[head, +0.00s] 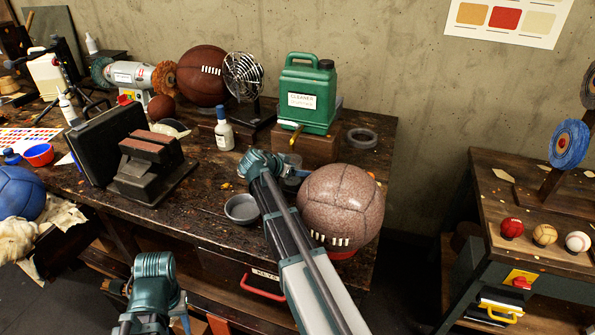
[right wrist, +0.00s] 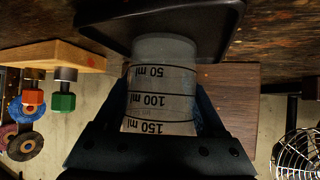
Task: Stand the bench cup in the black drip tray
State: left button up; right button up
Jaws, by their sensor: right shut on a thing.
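The bench cup (right wrist: 160,84) is a pale translucent measuring cup with dark ml marks. My right gripper (right wrist: 162,106) is shut on it, one finger on each side. The right wrist view is upside down, so the cup is upright with its base toward the tray. The black drip tray (right wrist: 110,27) shows behind the cup's base; I cannot tell whether the base touches it. In the head view the right wrist (head: 262,165) is over the bench, and my arm largely hides the cup and tray.
A large speckled ball (head: 342,200) sits right beside my right arm. A grey bowl (head: 241,208) is to its left. A green canister (head: 308,92) on a wooden block (head: 306,148), a white bottle (head: 224,135) and a wire-guarded fan (head: 243,76) stand behind.

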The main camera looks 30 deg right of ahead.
jog(key=shift+f, duration=0.1)
jog(key=o, duration=1.4)
jog(key=shift+o, duration=0.2)
jog(key=shift+s+a+r+p, duration=0.1)
jog(key=shift+a+r+p, duration=0.1)
jog(key=shift+r+p, duration=0.15)
jog(key=p+v, duration=0.6)
jog(key=v, duration=0.5)
jog(key=shift+a, duration=0.25)
